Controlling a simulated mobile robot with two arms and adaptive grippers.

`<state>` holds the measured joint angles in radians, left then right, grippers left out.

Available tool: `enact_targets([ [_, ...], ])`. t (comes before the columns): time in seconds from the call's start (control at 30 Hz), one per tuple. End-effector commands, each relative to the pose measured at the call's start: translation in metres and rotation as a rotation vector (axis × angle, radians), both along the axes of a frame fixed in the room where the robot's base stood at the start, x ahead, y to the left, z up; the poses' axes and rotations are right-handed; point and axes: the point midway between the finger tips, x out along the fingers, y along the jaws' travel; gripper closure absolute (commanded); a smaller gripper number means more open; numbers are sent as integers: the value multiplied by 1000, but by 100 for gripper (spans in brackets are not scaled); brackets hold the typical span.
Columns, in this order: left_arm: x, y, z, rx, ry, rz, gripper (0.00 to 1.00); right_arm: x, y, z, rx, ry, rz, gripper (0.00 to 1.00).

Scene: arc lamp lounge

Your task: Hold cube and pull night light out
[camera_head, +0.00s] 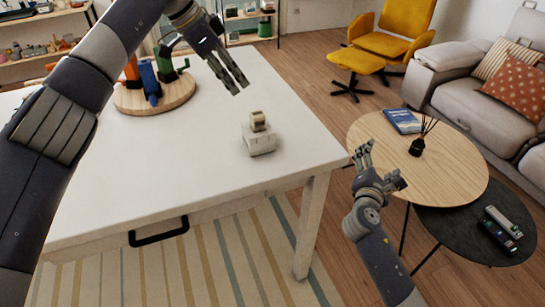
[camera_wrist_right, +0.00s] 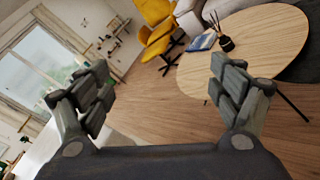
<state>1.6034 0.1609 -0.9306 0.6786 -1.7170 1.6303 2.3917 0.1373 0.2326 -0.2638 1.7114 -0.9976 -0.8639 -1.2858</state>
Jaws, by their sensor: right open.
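A pale cube (camera_head: 260,143) stands on the white table near its right end. A small beige night light (camera_head: 258,121) sits upright at its top; how deep it goes in is too small to tell. My left gripper (camera_head: 240,87) is above the table, up and to the left of the cube, apart from it, with its fingers pointing down and right. Its two fingers look close together, and their gap is unclear. My right gripper (camera_head: 381,166) is open and empty, off the table's right edge. The right wrist view shows its two fingers (camera_wrist_right: 165,90) wide apart with nothing between.
A round wooden board (camera_head: 125,105) with colored upright items stands at the table's far left. The white table (camera_head: 160,170) is otherwise clear. A round wooden coffee table (camera_head: 445,165) with a blue book (camera_head: 401,121) and a reed diffuser (camera_head: 418,146) stands at the right.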

Motion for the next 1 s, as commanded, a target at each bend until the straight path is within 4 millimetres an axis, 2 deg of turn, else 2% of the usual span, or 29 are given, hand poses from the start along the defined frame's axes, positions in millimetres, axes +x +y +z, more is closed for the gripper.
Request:
enact_targets([
  [0.03,0,0,0,0,0,0,67,4,9,31,-70,-28,24,14],
  [0.1,0,0,0,0,0,0,67,7,27,69,-182,-53,65,14],
  [0.17,0,0,0,0,0,0,67,10,54,91,-282,-59,132,14],
  [0.2,0,0,0,0,0,0,67,13,76,98,-341,-53,191,14],
  [0.27,0,0,0,0,0,0,67,16,113,95,-413,-34,296,14],
  [0.3,0,0,0,0,0,0,67,17,136,91,-451,-24,363,14],
  [0.4,0,0,0,0,0,0,67,14,190,77,-527,-9,522,14],
  [0.5,0,0,0,0,0,0,67,7,233,63,-586,-6,651,14],
  [0.6,0,0,0,0,0,0,67,-2,264,54,-629,-10,745,14],
  [0.7,0,0,0,0,0,0,67,-9,284,48,-656,-18,804,14],
  [0.8,0,0,0,0,0,0,67,-10,293,46,-668,-23,830,14],
  [1.0,0,0,0,0,0,0,67,9,302,46,-671,-24,835,14],
])
